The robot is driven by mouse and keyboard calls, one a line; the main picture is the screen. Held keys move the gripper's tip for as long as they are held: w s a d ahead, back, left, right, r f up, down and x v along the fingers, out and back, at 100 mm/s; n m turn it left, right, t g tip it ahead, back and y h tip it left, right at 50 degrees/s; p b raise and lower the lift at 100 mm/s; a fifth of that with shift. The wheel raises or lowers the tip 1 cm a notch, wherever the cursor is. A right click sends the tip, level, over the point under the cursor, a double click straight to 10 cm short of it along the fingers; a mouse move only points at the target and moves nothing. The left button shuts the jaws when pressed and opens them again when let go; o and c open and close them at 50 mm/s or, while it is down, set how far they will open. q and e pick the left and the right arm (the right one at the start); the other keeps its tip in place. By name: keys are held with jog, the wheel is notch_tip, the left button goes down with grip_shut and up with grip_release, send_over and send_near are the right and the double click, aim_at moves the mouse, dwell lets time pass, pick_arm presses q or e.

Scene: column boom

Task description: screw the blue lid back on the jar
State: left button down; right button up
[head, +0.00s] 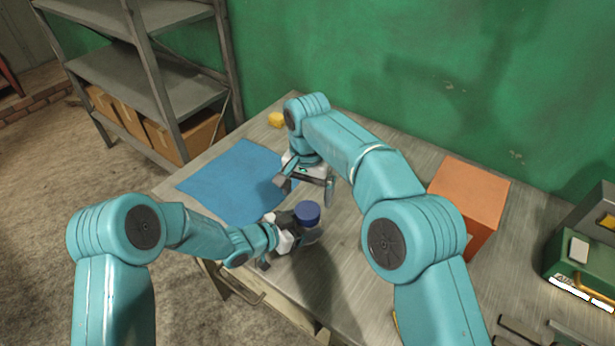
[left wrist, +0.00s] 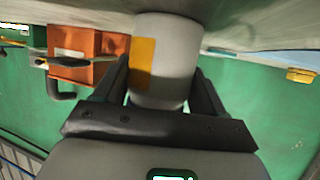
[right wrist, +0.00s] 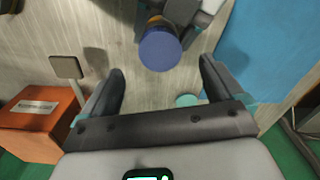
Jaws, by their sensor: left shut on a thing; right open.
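The jar (left wrist: 165,60) is pale grey with a yellow label, and it stands between my left gripper's fingers in the left wrist view. My left gripper (head: 291,237) is shut on it. The blue lid (head: 307,213) sits at the top of the jar in the head view. It shows as a round blue disc in the right wrist view (right wrist: 160,51). I cannot tell how firmly it is seated, and it does not show in the left wrist view. My right gripper (head: 306,187) is open and empty, behind and apart from the lid.
A blue mat (head: 228,180) lies on the table at the left, with a yellow object (head: 277,119) behind it. An orange box (head: 470,190) and a green toolbox (head: 580,265) are at the right. A small flat-topped grey thing (right wrist: 66,67) stands near the box. The green wall closes the back.

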notch_tip(320, 180, up, 5)
jog(key=shift+r, duration=0.2)
pick_arm(q)
grip_release()
jog(key=shift+f, duration=0.1)
jog(key=b+v, duration=0.2)
jog(key=v, duration=1.4)
pick_arm(e)
notch_tip(320, 180, down, 2)
jog(key=shift+f, duration=0.1)
pick_arm(q)
jog(key=shift+a, duration=0.2)
pick_arm(e)
jog(key=shift+s, duration=0.1)
